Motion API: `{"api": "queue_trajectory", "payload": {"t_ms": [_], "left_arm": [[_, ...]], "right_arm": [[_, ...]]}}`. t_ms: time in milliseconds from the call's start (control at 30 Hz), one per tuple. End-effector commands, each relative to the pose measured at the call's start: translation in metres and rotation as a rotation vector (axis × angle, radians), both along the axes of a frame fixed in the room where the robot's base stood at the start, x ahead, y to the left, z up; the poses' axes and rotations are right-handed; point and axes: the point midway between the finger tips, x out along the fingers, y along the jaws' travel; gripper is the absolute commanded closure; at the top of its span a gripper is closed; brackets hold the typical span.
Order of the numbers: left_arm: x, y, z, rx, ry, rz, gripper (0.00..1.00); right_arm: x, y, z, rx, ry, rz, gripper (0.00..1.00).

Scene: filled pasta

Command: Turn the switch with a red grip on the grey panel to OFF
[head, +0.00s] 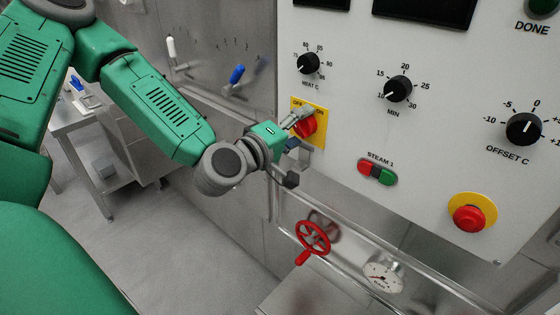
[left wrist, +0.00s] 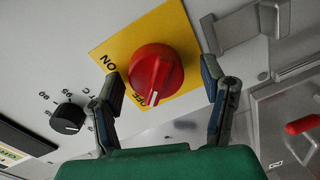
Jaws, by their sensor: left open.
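The switch has a round red grip (head: 308,126) on a yellow plate (head: 320,113) marked OFF at upper left and ON at upper right, on the grey panel (head: 345,125). In the left wrist view the red grip (left wrist: 152,68) is in full sight; its white mark points down, close beside the word OFF. My left gripper (head: 301,134) is at the switch and partly hides it in the head view. It is open, one finger on each side of the grip, with visible gaps in the wrist view. My right gripper is not in view.
A black knob (head: 308,64) sits above the switch, and STEAM 1 buttons (head: 377,172) lie to its lower right. A metal bracket (left wrist: 250,24) stands close to one finger. A red valve wheel (head: 313,238) is below; a red stop button (head: 469,217) is at right.

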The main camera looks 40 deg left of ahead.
Motion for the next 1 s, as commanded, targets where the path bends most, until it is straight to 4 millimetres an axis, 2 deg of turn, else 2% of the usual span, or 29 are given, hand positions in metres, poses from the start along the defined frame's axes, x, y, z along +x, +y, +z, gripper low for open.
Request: {"api": "queue_trajectory", "payload": {"t_ms": [300, 867, 1000], "left_arm": [[0.000, -0.002, 0.003, 0.554, -0.045, -0.005, 0.34], [0.000, -0.001, 0.000, 1.494, -0.120, -0.006, 0.34], [-0.033, -0.001, -0.001, 1.475, -0.115, -0.007, 0.34]], "right_arm": [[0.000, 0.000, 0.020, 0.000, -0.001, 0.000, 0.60], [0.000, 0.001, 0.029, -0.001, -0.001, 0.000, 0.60], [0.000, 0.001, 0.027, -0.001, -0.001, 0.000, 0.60]]}}
